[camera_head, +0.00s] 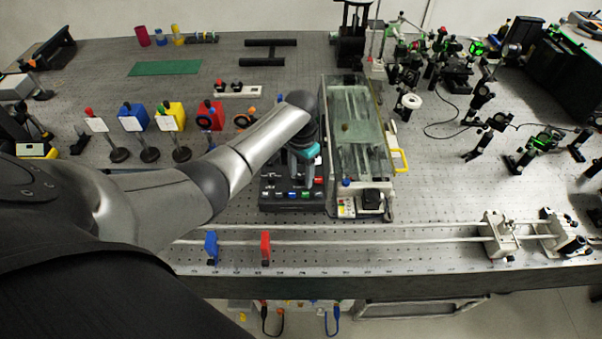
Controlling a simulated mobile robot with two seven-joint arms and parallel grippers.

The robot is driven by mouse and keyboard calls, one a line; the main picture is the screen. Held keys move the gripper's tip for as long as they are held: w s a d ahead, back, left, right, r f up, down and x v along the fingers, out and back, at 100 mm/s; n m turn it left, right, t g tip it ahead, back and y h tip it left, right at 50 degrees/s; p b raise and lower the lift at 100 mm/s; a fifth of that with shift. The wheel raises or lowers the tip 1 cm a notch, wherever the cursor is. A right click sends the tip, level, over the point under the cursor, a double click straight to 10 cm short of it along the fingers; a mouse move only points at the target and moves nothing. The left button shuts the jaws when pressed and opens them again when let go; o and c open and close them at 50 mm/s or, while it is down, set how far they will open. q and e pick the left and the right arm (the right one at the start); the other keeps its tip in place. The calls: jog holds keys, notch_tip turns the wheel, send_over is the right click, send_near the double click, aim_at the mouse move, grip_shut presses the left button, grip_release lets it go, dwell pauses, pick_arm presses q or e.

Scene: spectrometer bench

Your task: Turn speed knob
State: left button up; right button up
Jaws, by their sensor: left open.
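A black control box (290,201) with several small coloured buttons or knobs on its front sits near the middle of the bench. My left gripper (300,176) points down over this box, at its upper part. The gripper is open, but its fingertips are small and partly hidden by my wrist. I cannot tell whether they touch the box or which knob is the speed knob. A glass-topped case (384,160) stands just to the right of the box. My right gripper is not in view.
Two pale rails (400,240) run along the bench front, with a blue block (211,248) and a red block (265,248) on them. Coloured box units (170,114) stand behind my left arm. Optics mounts crowd the right.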

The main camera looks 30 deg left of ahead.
pick_arm(q)
jog(key=shift+c, duration=0.3)
grip_shut()
dwell(0.4)
